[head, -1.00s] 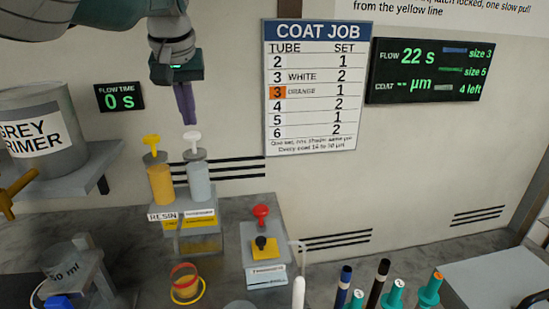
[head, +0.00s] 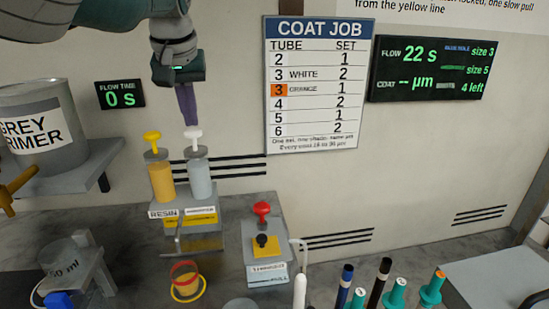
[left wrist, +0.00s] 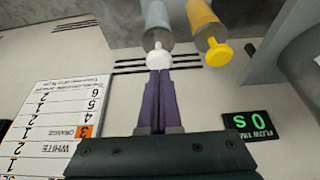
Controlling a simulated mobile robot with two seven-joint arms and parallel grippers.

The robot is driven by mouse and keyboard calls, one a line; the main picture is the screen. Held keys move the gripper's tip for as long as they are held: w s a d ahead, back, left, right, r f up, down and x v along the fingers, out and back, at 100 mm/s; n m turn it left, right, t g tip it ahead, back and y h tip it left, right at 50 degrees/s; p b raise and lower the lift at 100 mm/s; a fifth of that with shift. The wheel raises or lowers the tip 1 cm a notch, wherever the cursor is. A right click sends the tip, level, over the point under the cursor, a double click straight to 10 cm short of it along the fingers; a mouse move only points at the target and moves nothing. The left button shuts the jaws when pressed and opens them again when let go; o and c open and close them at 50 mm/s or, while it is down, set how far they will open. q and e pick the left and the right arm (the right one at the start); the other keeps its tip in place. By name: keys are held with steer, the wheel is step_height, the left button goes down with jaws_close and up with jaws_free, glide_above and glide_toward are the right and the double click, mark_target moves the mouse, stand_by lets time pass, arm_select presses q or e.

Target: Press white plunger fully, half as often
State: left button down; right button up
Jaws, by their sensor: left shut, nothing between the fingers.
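The white plunger (head: 193,134) stands raised on top of a grey-filled dispenser bottle (head: 199,176). It also shows in the left wrist view (left wrist: 158,58). My left gripper (head: 190,122) has its purple fingers shut with nothing between them. The fingertips are right above the white plunger's head, at or very near touching it; I cannot tell which. The yellow plunger (head: 152,138) stands raised on the resin bottle (head: 160,178) to the left; it also shows in the left wrist view (left wrist: 219,52). My right gripper is not in view.
A small cup with red and yellow rings (head: 186,281) stands in front of the dispensers. A box with a red knob (head: 262,210) is to the right. A grey primer can (head: 45,125) stands on a shelf at left. Several pens stand at the front right.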

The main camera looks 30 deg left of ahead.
arm_select(q)
steer(key=shift+f+b, duration=1)
steer(key=shift+f, duration=0.45)
steer(key=shift+r, duration=0.15)
step_height(320, 180, up, 4)
steer(key=p, duration=0.4)
steer(key=shift+f, duration=0.25)
steer(key=shift+f, duration=0.15)
